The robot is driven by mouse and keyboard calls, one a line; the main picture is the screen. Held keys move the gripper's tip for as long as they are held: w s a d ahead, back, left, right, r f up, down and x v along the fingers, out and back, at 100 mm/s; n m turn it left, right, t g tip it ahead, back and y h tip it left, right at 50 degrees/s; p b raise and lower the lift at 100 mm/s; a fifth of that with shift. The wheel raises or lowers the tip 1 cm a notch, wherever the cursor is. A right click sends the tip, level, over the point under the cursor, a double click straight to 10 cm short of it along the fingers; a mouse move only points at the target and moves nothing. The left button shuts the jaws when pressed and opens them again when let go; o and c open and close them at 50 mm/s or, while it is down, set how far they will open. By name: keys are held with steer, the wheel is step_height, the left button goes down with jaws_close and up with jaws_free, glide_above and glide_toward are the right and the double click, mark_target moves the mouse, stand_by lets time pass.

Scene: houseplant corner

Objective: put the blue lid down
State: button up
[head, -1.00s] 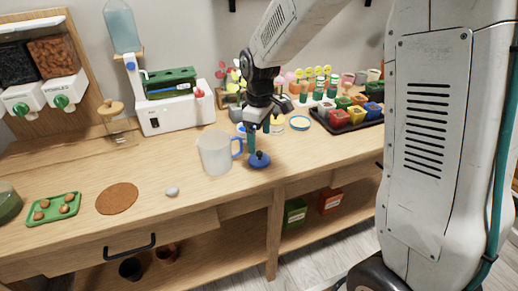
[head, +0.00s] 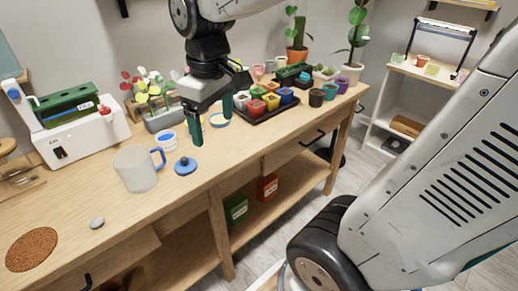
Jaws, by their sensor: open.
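The blue lid (head: 185,166) is a small round disc with a knob on top. It lies flat on the wooden worktop (head: 165,205), near the front edge, just right of the frosted jug (head: 135,172) with its blue handle. My gripper (head: 211,130) is open and empty, with its two green fingers pointing down. It is to the right of the lid and apart from it, seemingly above the worktop. Its exact height is hard to tell.
A white tub (head: 165,139) with blue on top stands behind the lid. A black tray (head: 268,113) of coloured pots is to the right. A grey stone (head: 97,223) and a brown round mat (head: 31,249) lie front left. Worktop right of the lid is clear.

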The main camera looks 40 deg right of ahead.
steer(key=s+m, duration=0.4)
steer(key=s, duration=0.9)
steer(key=shift+s+d+f, duration=0.2)
steer(key=shift+s+d, duration=0.05)
steer(key=shift+d, duration=0.15)
